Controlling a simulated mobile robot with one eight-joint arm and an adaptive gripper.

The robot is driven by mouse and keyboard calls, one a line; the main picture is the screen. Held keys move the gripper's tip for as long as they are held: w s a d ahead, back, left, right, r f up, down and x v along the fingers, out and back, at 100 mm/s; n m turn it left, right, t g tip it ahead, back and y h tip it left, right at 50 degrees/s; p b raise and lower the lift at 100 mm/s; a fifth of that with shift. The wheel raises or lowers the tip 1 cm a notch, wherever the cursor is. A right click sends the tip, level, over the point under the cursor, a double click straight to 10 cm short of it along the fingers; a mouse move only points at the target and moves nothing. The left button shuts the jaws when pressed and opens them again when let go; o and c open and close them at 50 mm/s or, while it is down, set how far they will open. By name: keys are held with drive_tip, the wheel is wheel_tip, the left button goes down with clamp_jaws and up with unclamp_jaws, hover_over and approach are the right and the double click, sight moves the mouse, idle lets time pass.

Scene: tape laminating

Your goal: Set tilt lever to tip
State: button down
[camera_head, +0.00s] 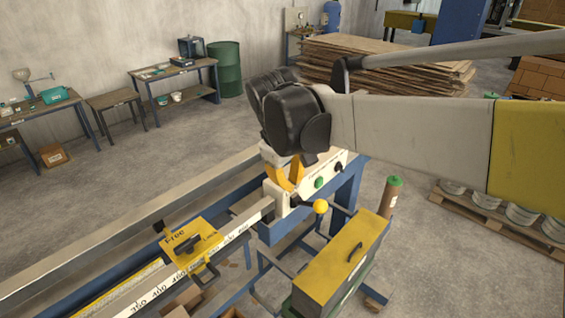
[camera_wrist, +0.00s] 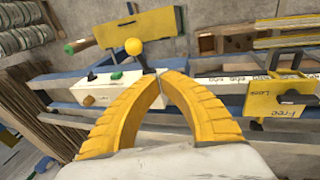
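A lever with a yellow ball knob (camera_head: 320,206) sticks out from the front of the white control box (camera_head: 280,198) at the end of the machine; I take it to be the tilt lever. In the wrist view the ball (camera_wrist: 133,46) lies just beyond and left of my fingertips, its dark shaft running toward them. My gripper (camera_wrist: 160,74) has its yellow curved fingers brought together at the tips, with nothing visibly held. In the head view my gripper (camera_head: 292,180) points down over the control box, beside the lever. Whether the tips touch the shaft cannot be told.
A yellow carriage (camera_head: 192,245) marked Free and Lock, with a black handle, sits on the scaled rail. A green button (camera_head: 319,182) is on the box. A yellow-topped case (camera_head: 345,260) stands in front, near a brown roll (camera_head: 389,200) with a green cap.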

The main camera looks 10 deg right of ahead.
approach(308, 205)
drive_tip(key=s+a+f, duration=0.1)
drive_tip(key=a+f, duration=0.2)
drive_tip(key=f, duration=0.1)
drive_tip(key=shift+w+d+f+p, duration=0.15)
drive_tip(key=shift+d+f, duration=0.25)
drive_tip(key=shift+d, duration=0.5)
drive_tip(key=shift+s+d+f+p, duration=0.1)
drive_tip(key=shift+d+f+p, duration=0.25)
drive_tip(key=shift+d, duration=0.55)
drive_tip(key=shift+f, duration=0.15)
drive_tip(key=shift+d+f+t+b, duration=0.15)
drive_tip(key=shift+t+b, duration=0.15)
drive_tip(key=shift+b, duration=0.2)
